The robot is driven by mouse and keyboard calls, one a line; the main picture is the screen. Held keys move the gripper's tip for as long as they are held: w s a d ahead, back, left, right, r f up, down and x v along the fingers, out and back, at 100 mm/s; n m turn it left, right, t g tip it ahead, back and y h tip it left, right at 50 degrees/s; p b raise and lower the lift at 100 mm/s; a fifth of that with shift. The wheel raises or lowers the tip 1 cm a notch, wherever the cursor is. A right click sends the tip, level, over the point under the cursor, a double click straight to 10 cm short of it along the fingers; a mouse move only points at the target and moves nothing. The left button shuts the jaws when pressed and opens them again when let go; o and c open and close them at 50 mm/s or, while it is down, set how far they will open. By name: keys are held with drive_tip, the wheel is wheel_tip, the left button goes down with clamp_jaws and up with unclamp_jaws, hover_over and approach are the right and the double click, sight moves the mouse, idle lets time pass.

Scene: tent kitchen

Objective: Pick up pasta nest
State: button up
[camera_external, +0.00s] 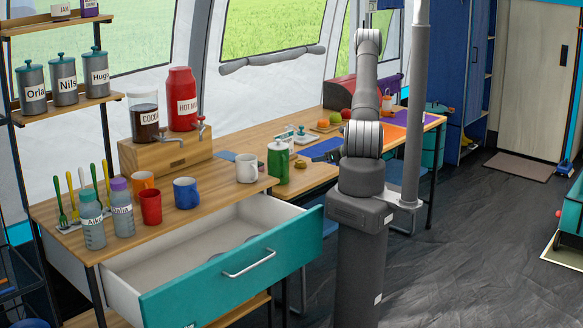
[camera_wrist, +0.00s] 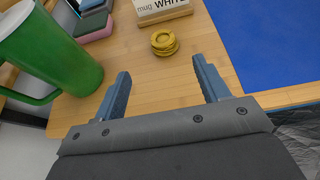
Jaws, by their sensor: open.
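The pasta nest (camera_wrist: 164,43) is a small yellow coil lying on the wooden table, in front of a white card in a wooden holder. It also shows in the external view (camera_external: 300,164), small, on the table beside the green mug. My gripper (camera_wrist: 165,85) is open and empty, with its two blue-grey fingers spread wide. The nest lies beyond the fingertips, roughly centred between them in the wrist view, and apart from them. In the external view most of my gripper is hidden behind my arm.
A green mug or jug (camera_wrist: 50,50) stands close at the left of my gripper. The card reading "mug WHITE" (camera_wrist: 165,8) stands just behind the nest. A blue mat (camera_wrist: 280,45) lies at the right. An open teal drawer (camera_external: 230,275) juts out below the counter.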

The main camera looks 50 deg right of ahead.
sight(302, 161)
drive_tip(key=x, duration=0.7)
drive_tip(key=shift+w+f, duration=0.1)
drive_tip(key=shift+w, duration=0.15)
drive_tip(key=shift+d+x, duration=0.1)
drive_tip(key=shift+x, duration=1.45)
drive_tip(key=shift+d+x, duration=0.15)
drive_tip(key=shift+x, duration=1.45)
drive_tip(key=shift+f, duration=0.1)
drive_tip(key=shift+s, duration=0.1)
drive_tip(key=c, duration=1.1)
